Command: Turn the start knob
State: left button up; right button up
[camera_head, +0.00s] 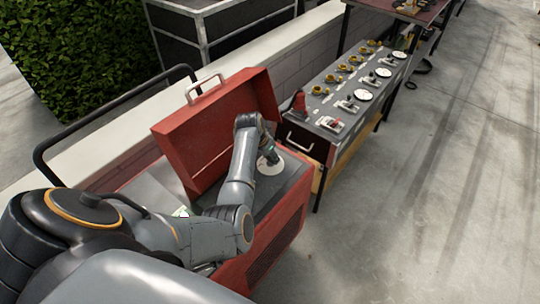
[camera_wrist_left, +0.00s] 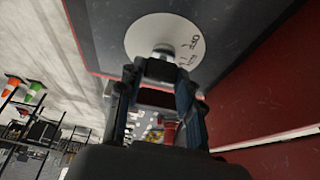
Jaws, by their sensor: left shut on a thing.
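The start knob's round white dial plate (camera_head: 270,164) lies on the dark panel of a red machine (camera_head: 262,252) with its lid open. In the left wrist view the dial plate (camera_wrist_left: 164,38) carries dark markings, and the silver knob (camera_wrist_left: 163,51) stands at its middle. My left gripper (camera_head: 272,158) reaches down onto the dial. In the left wrist view its two fingers (camera_wrist_left: 160,68) are shut on the knob, one on each side. The knob is hidden in the head view. My right gripper is not in view.
The open red lid (camera_head: 220,125) stands close beside my left arm. A table with several knobs, dials and yellow parts (camera_head: 345,85) is to the right. A hedge (camera_head: 75,45) and low wall (camera_head: 290,50) are behind. The concrete floor at right is clear.

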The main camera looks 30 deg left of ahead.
pick_arm(q)
jog(key=shift+d+r+n+y+p, duration=0.1)
jog(key=shift+n+y+p, duration=0.3)
jog(key=shift+n+p, duration=0.55)
jog(key=shift+n+y+p, duration=0.4)
jog(key=shift+n+p, duration=0.45)
jog(key=shift+n, duration=0.3)
jog(key=shift+n+g+y+p, duration=0.3)
jog(key=shift+n+y+p, duration=0.1)
jog(key=shift+n, duration=0.7)
jog(key=shift+f+n+y, duration=0.2)
jog(key=shift+n+y, duration=0.2)
jog(key=shift+n, duration=0.8)
jog(key=shift+d+g, duration=0.1)
jog(key=shift+g, duration=0.2)
jog(key=o, duration=1.1)
jog(key=shift+o, duration=0.2)
